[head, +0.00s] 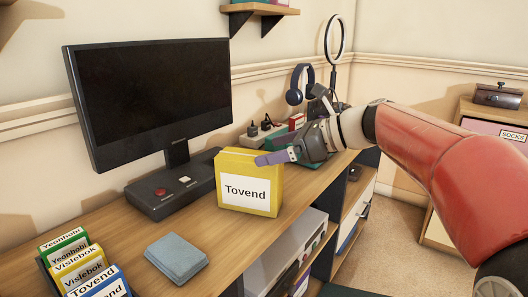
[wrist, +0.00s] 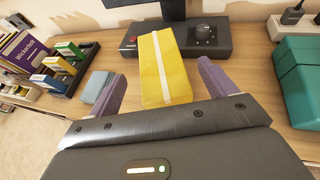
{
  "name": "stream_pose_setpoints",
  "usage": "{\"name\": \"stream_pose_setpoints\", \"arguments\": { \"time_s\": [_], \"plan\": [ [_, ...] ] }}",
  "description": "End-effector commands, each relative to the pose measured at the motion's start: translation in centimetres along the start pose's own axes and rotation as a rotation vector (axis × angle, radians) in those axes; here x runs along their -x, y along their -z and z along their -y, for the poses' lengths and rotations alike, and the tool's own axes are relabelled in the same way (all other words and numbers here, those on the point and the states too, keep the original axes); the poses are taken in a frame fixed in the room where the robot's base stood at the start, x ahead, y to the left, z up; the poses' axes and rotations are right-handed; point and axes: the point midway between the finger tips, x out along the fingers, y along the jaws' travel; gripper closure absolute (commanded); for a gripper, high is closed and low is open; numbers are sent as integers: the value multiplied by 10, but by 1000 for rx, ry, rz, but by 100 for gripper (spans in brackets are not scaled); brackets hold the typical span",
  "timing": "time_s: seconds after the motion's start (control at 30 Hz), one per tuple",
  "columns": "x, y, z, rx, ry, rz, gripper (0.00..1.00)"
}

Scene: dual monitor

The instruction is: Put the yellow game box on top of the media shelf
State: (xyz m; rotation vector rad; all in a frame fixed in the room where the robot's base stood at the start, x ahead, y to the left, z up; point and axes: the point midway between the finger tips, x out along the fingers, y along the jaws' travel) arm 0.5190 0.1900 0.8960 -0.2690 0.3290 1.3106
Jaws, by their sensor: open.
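The yellow game box (head: 248,184), labelled "Tovend", stands upright on the wooden desk in front of the monitor. In the wrist view the yellow game box (wrist: 164,68) shows a pale stripe and lies between my two purple fingers. My gripper (head: 268,159) is open at the box's upper right edge in the head view. In the wrist view my gripper (wrist: 160,72) has a finger to each side of the box, with gaps. One finger is hidden in the head view. A wall shelf (head: 262,9) is partly in view at the top; I cannot tell whether it is the media shelf.
The monitor (head: 150,95) and its dark base (head: 168,194) stand behind the box. A blue-grey stack (head: 176,258) and several upright game boxes (head: 78,268) are at left. A teal box (wrist: 298,80) is at right. Bare desk lies in front of the box.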

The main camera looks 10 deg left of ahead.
Motion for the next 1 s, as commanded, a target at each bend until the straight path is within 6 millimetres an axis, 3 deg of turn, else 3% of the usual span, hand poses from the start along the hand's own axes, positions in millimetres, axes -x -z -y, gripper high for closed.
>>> {"name": "stream_pose_setpoints", "arguments": {
  "time_s": [0.2, 0.4, 1.0],
  "plan": [
    [49, -1, 1, 1, 4, 0, 16],
    [77, -1, 0, 1, 2, 0, 16],
    [84, 0, 0, 0, 0, 0, 16]
  ]
}}
